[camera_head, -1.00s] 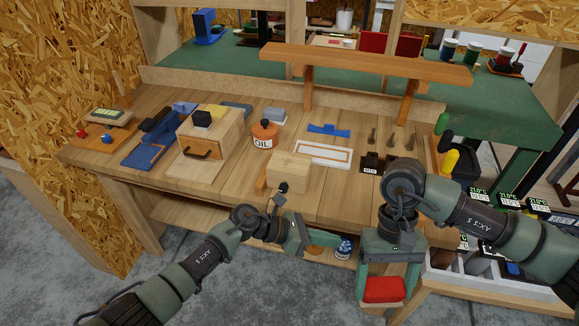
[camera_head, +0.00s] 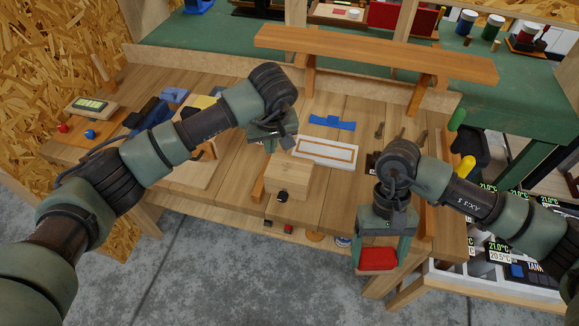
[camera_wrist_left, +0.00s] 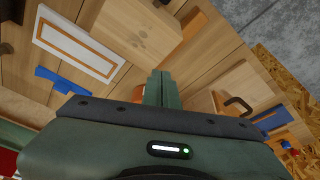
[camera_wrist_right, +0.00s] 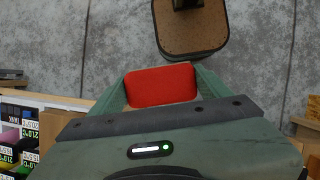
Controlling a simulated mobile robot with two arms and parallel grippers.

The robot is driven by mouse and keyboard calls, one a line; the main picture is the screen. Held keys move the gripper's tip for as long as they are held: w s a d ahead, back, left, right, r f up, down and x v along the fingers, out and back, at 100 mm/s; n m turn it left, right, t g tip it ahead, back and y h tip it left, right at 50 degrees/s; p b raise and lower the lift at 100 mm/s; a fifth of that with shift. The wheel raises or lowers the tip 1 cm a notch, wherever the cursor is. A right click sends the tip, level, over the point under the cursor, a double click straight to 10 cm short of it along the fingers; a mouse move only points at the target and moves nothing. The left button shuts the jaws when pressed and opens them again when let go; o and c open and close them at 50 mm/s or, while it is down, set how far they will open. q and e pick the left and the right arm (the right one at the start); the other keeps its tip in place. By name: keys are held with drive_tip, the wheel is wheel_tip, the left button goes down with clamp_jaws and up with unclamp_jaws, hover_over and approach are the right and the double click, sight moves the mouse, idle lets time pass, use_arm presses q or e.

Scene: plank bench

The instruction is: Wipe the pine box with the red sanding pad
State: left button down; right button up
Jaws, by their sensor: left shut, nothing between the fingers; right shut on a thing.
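The pine box (camera_head: 289,178) is a small pale wooden block near the bench's front edge, in the middle of the head view. Its top also shows in the left wrist view (camera_wrist_left: 138,27). The red sanding pad (camera_head: 377,259) is in my right gripper (camera_head: 380,245), in front of the bench and right of the box. In the right wrist view the pad (camera_wrist_right: 160,86) sits between the two fingers. My left gripper (camera_head: 268,146) is over the bench, behind and left of the pine box. Its fingers (camera_wrist_left: 160,88) are together and empty.
A white frame with an orange strip (camera_head: 325,153) and a blue piece (camera_head: 332,122) lie behind the box. An orange wooden shelf (camera_head: 375,54) spans the bench's back. My left arm hides much of the bench's left side.

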sight(271, 166)
use_arm(q)
drive_tip(key=shift+s+f+b, duration=0.3)
drive_tip(key=shift+s+f, duration=0.1)
drive_tip(key=shift+f, duration=0.25)
use_arm(e)
drive_tip(key=shift+s+f, duration=0.25)
drive_tip(key=shift+s, duration=0.1)
use_arm(q)
drive_tip(key=shift+s+b+x, duration=0.15)
drive_tip(key=shift+b+x, duration=0.2)
drive_tip(key=shift+x, duration=0.5)
drive_tip(key=shift+s+b+x, duration=0.15)
drive_tip(key=shift+b+x, duration=0.15)
drive_tip(key=shift+x, duration=0.6)
use_arm(e)
drive_tip(key=shift+w+f, duration=0.15)
drive_tip(key=shift+f, duration=0.6)
use_arm(q)
drive_tip(key=shift+d, duration=0.2)
drive_tip(key=shift+s+r, duration=0.1)
drive_tip(key=shift+s, duration=0.05)
use_arm(e)
drive_tip(key=shift+r, duration=0.1)
use_arm(q)
drive_tip(key=shift+f+b, duration=0.5)
drive_tip(key=shift+f, duration=0.05)
use_arm(e)
drive_tip(key=shift+f, duration=0.55)
